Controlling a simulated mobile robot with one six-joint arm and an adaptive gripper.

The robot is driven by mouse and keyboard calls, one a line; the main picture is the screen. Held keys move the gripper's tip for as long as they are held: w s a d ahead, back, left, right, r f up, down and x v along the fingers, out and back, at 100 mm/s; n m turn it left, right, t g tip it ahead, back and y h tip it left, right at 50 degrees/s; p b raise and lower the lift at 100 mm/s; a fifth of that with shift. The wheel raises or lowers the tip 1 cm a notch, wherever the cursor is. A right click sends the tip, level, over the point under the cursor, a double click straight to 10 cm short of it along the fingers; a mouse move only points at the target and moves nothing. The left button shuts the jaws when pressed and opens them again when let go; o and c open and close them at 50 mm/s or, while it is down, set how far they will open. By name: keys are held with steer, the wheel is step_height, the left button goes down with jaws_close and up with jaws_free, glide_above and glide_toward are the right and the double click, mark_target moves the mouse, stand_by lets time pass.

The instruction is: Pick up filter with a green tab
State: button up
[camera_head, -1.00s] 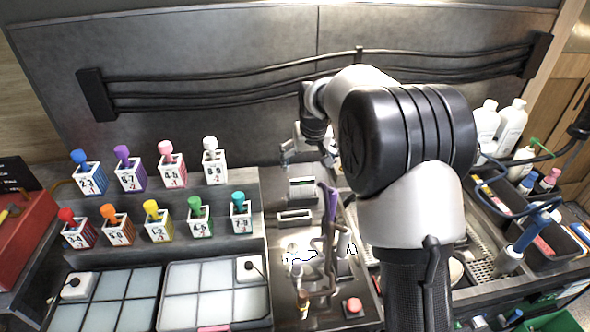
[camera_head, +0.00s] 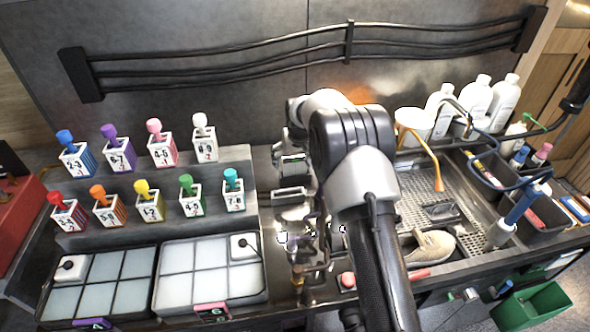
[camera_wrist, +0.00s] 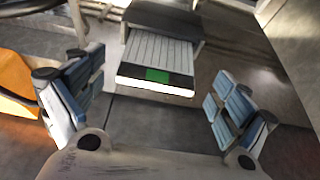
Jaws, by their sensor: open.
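The filter (camera_wrist: 158,52) shows in the upper middle of the wrist view, a flat grey ribbed piece with a white front edge and a green tab (camera_wrist: 157,75) at its front. Its far end sits in a grey housing (camera_wrist: 165,14). My gripper (camera_wrist: 155,105) is open and empty, with one blue-grey padded finger on each side of the picture. The filter's front lies between and beyond the fingers, apart from them. In the head view my arm covers part of the station, and I cannot make out the green tab there.
Several numbered blocks with coloured knobs (camera_head: 143,205) stand on a stepped rack at left. Two trays of pale panels (camera_head: 210,275) lie in front. White bottles (camera_head: 476,97), a sneaker (camera_head: 428,248) and a sink grate (camera_head: 497,232) are at right. An orange item (camera_wrist: 14,80) edges the wrist view.

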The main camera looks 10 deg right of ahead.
mark_target(295, 164)
steer(key=x, duration=0.2)
steer(key=b+x, duration=0.1)
steer(key=x, duration=0.1)
steer(key=shift+s+d+f, duration=0.1)
steer(key=shift+s, duration=0.25)
steer(key=shift+w+f, duration=0.25)
steer(key=shift+f, duration=0.2)
steer(key=shift+c, duration=0.4)
steer(key=c, duration=1)
steer(key=shift+r, duration=0.1)
